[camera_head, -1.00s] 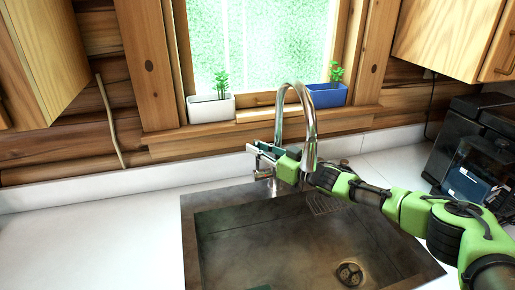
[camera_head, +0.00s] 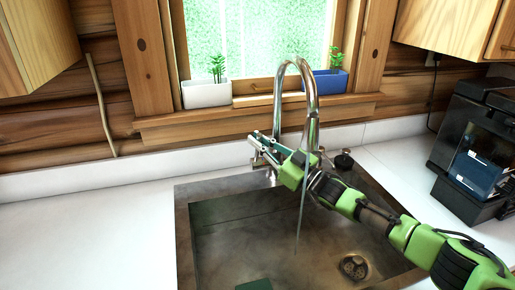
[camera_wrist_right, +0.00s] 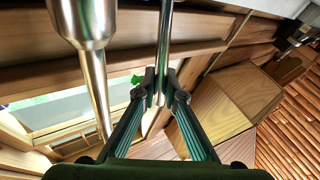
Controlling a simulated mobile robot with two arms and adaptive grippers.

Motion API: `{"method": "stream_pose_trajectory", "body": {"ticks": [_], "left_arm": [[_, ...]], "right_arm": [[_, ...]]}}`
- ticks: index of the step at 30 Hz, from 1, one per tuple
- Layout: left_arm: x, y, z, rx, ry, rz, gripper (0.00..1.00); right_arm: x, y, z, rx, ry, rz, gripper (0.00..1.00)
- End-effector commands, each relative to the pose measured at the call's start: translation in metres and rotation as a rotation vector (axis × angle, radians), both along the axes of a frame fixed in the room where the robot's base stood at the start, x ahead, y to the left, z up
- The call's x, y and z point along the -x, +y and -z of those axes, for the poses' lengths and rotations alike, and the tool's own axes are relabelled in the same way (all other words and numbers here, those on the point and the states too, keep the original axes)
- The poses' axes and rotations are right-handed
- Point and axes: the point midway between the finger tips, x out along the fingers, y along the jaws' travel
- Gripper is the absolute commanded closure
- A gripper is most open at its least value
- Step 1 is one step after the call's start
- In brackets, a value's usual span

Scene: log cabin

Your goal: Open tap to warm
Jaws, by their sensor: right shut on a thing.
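The chrome tap (camera_head: 311,100) has a tall curved spout and stands behind the sink (camera_head: 184,225). A thin stream, which looks like water, runs down from the spout into the basin. My right gripper (camera_head: 262,145) reaches in from the right, passing behind the spout at the tap's base. In the right wrist view its teal-lined fingers (camera_wrist_right: 156,88) are shut on a thin metal rod, the tap handle (camera_wrist_right: 165,40). The thick spout (camera_wrist_right: 93,70) shows left of the fingers there. In the head view the gripper hides most of the handle.
A white planter (camera_head: 207,94) and a blue planter (camera_head: 325,84) stand on the window sill behind the tap. A black coffee machine (camera_head: 470,150) stands on the counter at right. A small dark green piece (camera_head: 254,285) shows at the bottom edge; I cannot tell what it is.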

Motion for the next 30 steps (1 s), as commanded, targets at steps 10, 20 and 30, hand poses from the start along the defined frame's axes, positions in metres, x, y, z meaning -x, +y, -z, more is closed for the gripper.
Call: {"method": "stream_pose_trajectory", "body": {"ticks": [10,20,30], "left_arm": [[0.000,0.000,0.008,-0.001,-0.001,-0.001,1.00],[-0.001,0.000,0.008,-0.001,-0.001,-0.001,1.00],[-0.001,0.002,0.008,-0.003,-0.002,0.000,1.00]], "right_arm": [[0.004,-0.001,0.001,-0.004,-0.033,0.001,1.00],[0.003,-0.001,0.001,-0.005,-0.032,0.002,0.83],[0.015,-0.015,0.008,-0.005,-0.030,0.004,0.83]]}}
